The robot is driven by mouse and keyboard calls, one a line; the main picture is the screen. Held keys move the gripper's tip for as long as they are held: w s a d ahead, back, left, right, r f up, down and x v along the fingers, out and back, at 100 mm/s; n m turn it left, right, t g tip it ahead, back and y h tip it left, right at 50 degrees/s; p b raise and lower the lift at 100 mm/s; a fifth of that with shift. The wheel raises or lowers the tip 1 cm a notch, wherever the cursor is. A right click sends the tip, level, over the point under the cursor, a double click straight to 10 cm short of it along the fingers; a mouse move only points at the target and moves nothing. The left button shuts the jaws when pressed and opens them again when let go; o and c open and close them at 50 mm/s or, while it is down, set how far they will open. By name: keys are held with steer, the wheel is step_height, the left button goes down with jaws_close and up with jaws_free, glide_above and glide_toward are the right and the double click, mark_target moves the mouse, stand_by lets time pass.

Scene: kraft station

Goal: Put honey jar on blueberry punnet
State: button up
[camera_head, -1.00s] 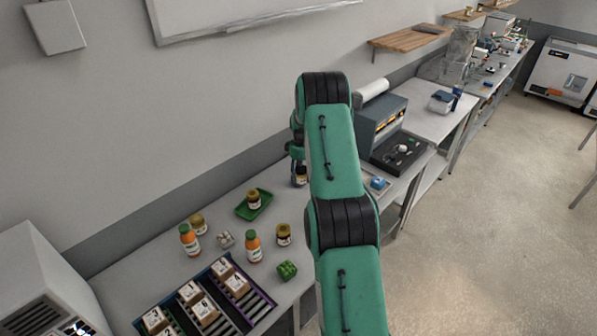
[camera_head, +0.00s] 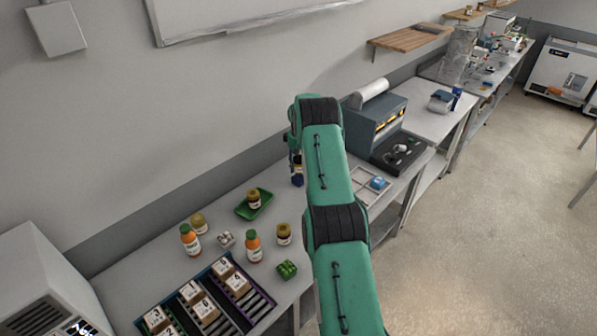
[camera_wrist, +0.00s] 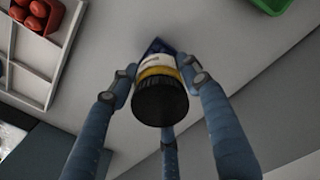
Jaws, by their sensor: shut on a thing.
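The honey jar (camera_wrist: 160,98) has a black lid and a white and yellow label. In the wrist view my gripper (camera_wrist: 160,78) is shut on it, with blue fingers around its sides. The dark blue blueberry punnet (camera_wrist: 156,46) shows just beyond the jar's far end, mostly hidden by it. In the head view the punnet (camera_head: 298,181) is a small blue patch on the bench, under my gripper (camera_head: 296,163). I cannot tell whether jar and punnet touch.
A white divided tray (camera_wrist: 38,82) lies to one side, holding a punnet of red fruit (camera_wrist: 35,13). A green tray (camera_head: 243,211) carries a jar (camera_head: 253,198). Orange bottles (camera_head: 253,246), another jar (camera_head: 284,234) and a green punnet (camera_head: 287,269) stand nearer on the bench.

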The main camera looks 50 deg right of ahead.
mark_target(299, 170)
stand_by(0.3)
steer(key=shift+f+p, duration=0.3)
steer(key=shift+f, duration=1.45)
steer(key=shift+f, duration=0.1)
steer(key=o, duration=1.4)
steer(key=shift+o, duration=0.2)
steer(key=shift+r+b, duration=0.65)
steer(key=shift+r, duration=5.45)
steer(key=shift+a+r, duration=0.1)
